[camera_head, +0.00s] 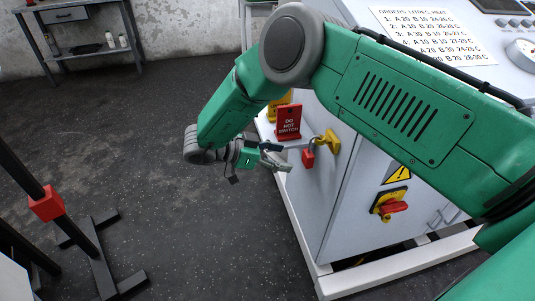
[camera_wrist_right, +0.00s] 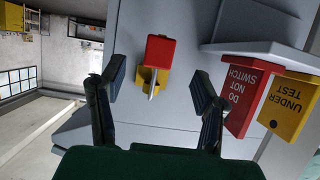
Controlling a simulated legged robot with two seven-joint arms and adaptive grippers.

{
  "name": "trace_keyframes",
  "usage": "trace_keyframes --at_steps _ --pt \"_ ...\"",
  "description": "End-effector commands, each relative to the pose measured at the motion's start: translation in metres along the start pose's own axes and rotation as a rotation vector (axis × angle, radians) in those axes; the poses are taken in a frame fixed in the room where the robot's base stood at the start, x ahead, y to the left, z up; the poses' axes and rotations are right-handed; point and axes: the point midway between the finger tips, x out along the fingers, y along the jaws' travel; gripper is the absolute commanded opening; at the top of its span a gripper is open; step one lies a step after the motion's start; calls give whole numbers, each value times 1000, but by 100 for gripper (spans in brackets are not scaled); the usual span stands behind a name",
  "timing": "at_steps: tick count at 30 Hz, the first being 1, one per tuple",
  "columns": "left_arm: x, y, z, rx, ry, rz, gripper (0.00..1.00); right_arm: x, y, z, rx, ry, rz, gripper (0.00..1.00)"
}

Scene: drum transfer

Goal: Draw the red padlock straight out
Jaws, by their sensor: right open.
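The red padlock (camera_head: 308,158) hangs by its shackle at the yellow hasp (camera_head: 327,141) on the side of the pale grey cabinet (camera_head: 322,190). In the right wrist view the padlock (camera_wrist_right: 160,49) and the hasp (camera_wrist_right: 146,77) lie between the directions of the two fingers. My right gripper (camera_head: 277,157) is open and empty, to the left of the padlock in the head view. In the wrist view its fingers (camera_wrist_right: 158,85) stand wide apart, and neither appears to touch the padlock. My left gripper is not in view.
A red "DO NOT SWITCH" tag (camera_head: 289,122) and a yellow "UNDER TEST" tag (camera_wrist_right: 287,107) stand at a small shelf (camera_wrist_right: 268,57) close to the padlock. A red-yellow rotary switch (camera_head: 391,206) is on the cabinet front. Floor at left is mostly clear.

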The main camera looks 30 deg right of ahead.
Motion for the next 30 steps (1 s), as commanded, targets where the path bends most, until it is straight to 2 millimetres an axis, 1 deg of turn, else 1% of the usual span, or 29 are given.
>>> trace_keyframes --at_steps 1,3,19,24,30 --pt "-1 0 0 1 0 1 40 8 0 -1 -1 1 3 57" --pt "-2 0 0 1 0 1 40 17 0 -1 -1 1 2 57" --pt "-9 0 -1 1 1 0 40 67 1 -1 0 6 0 57" --pt "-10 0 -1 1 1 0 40 76 1 0 0 3 1 57" --pt "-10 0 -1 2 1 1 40 76 1 0 1 5 0 57"
